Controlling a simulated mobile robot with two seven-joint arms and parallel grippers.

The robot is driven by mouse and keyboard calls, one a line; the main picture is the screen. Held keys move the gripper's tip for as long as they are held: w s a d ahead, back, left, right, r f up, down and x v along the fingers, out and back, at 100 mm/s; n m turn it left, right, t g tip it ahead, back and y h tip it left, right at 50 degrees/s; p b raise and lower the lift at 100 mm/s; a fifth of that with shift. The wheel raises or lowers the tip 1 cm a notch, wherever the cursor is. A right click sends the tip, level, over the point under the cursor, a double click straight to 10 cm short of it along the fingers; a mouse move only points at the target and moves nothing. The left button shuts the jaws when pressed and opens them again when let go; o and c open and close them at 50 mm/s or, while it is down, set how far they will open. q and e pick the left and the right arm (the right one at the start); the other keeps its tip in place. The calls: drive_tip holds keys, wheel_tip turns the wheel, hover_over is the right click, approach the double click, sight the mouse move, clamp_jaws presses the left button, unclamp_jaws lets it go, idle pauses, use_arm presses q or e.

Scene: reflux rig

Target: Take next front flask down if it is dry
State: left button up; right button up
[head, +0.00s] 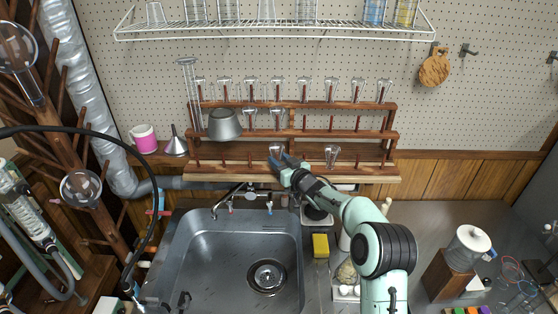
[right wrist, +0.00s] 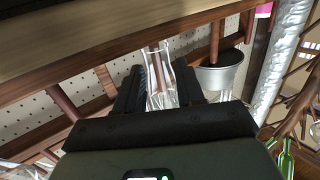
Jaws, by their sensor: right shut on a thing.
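A drying rack (head: 350,134) of brown wood with several pegs stands behind the sink. My right gripper (head: 279,162) is at its front row, shut on a clear glass flask (head: 277,148). In the right wrist view the flask (right wrist: 159,75) sits between the two dark fingers, upside down with a brown peg showing through the glass. Another clear flask (head: 332,155) hangs upside down on the front row to the right. Whether either flask is wet or dry cannot be told. My left gripper is not seen.
Several upturned flasks (head: 330,88) fill the top row. A grey metal cup (head: 224,124) hangs at the rack's left; it also shows in the right wrist view (right wrist: 220,78). The steel sink (head: 205,255) lies below, with a tap (head: 241,193) and yellow sponge (head: 320,245).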

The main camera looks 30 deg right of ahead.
wheel_tip(320, 180, up, 12)
drive_tip(key=p, duration=0.2)
drive_tip(key=shift+w+r+p, duration=0.1)
drive_tip(key=shift+r+p, duration=0.15)
drive_tip(key=shift+p, duration=0.05)
wheel_tip(320, 180, up, 6)
drive_tip(key=s+a+f+n+g+y, duration=0.2)
drive_tip(key=a+f+n+y, duration=0.45)
drive_tip(key=a+f, duration=1.3)
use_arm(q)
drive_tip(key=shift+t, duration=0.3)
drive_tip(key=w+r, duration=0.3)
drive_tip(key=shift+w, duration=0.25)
use_arm(e)
drive_tip(key=s+a+f+m+t+h, duration=0.2)
drive_tip(key=s+f+m+h, duration=0.5)
drive_tip(key=s+f, duration=0.6)
wheel_tip(320, 180, down, 3)
drive_tip(key=shift+s+a+f, duration=0.1)
drive_tip(key=shift+s+a, duration=0.3)
drive_tip(key=shift+a, duration=0.1)
